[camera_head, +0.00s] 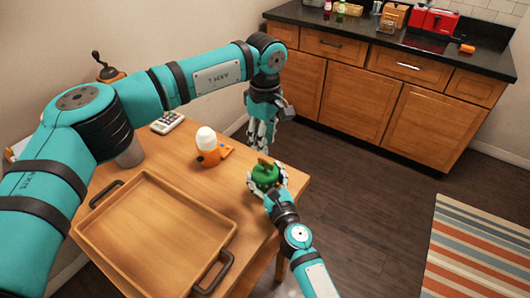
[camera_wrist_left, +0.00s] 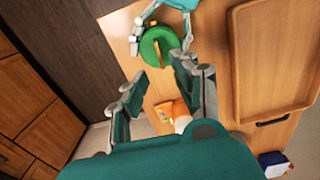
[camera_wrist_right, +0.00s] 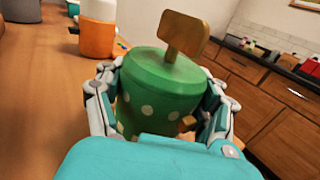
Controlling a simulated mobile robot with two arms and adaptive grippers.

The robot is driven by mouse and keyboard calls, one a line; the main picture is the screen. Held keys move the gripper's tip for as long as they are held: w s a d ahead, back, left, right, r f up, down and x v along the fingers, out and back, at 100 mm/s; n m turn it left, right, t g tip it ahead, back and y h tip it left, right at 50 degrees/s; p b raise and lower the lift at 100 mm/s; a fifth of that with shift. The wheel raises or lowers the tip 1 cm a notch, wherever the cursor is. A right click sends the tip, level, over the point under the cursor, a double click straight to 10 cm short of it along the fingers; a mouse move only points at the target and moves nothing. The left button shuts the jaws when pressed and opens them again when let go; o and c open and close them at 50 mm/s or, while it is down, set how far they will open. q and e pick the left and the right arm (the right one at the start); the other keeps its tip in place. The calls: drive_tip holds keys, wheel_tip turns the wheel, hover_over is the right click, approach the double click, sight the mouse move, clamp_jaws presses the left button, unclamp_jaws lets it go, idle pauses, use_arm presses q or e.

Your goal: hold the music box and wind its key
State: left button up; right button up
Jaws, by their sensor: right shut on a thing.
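The music box (camera_head: 263,177) is a green cylinder with pale dots and a gold-brown key (camera_wrist_right: 184,35) standing on its top. It is upright at the table's right corner. My right gripper (camera_head: 268,184) is shut around its sides, and the fingers flank it in the right wrist view (camera_wrist_right: 160,95). My left gripper (camera_head: 262,132) hangs above and behind the box, pointing down, open and empty. In the left wrist view, its spread fingers (camera_wrist_left: 160,76) are apart from the box (camera_wrist_left: 160,46) and key (camera_wrist_left: 187,42). The box's lower part is partly hidden by my right gripper.
A wooden tray (camera_head: 108,218) with dark handles fills the table's front. An orange and white container (camera_head: 207,146) stands left of the box, near a calculator (camera_head: 167,122) and a grey cup (camera_head: 129,153). A counter (camera_head: 380,45) with cabinets stands beyond open floor.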

sight(265, 161)
use_arm(q)
wheel_tip(265, 161, up, 5)
drive_tip(key=shift+f, duration=0.1)
use_arm(e)
drive_tip(key=o, duration=1.4)
